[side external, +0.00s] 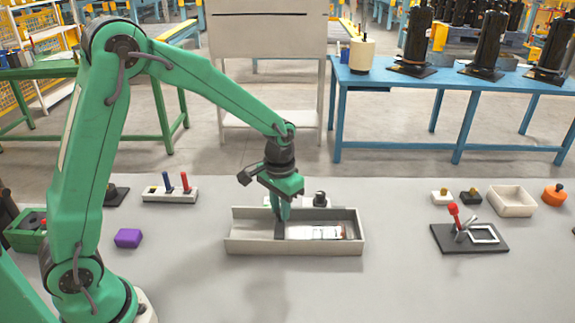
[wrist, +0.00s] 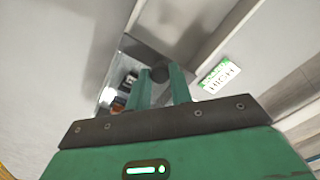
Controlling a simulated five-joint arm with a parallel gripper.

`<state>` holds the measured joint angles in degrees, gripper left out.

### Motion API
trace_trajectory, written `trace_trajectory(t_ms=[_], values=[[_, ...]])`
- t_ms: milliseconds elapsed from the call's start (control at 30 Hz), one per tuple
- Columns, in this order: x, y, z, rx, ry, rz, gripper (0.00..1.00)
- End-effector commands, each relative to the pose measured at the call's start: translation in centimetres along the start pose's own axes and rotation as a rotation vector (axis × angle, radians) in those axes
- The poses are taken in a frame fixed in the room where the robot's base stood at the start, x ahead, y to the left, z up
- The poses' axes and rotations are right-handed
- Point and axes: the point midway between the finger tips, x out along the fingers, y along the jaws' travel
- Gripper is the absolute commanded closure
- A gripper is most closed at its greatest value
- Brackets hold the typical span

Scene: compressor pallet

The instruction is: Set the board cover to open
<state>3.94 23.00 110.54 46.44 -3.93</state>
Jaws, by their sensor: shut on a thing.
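A long shallow pale grey housing (side external: 250,244) lies on the table in the middle of the side view. Inside it, a bright board area with a label (side external: 318,233) shows in the right half; the left half looks plain grey. My gripper (side external: 280,216) points down into the housing, left of its middle. In the wrist view my gripper (wrist: 162,75) has its two green fingers closed on a dark knob (wrist: 160,74). The knob sits by a grey, shiny plate, which I take as the board cover (wrist: 141,50). The fingers hide much of the knob.
A white label (wrist: 219,77) with green print lies beside the fingers. A red-handled lever on a dark plate (side external: 442,240) stands right, near an open cream tray (side external: 512,201). A purple block (side external: 128,238) and a rack with pegs (side external: 170,194) are left. Table front is clear.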

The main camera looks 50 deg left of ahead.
Motion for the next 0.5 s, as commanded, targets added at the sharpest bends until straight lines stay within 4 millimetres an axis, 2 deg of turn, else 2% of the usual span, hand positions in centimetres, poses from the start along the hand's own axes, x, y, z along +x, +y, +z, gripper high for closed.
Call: trace_trajectory(t_ms=[500], values=[[-0.1, -7.3, 7.3, -0.005, 0.000, 0.000, 1.00]])
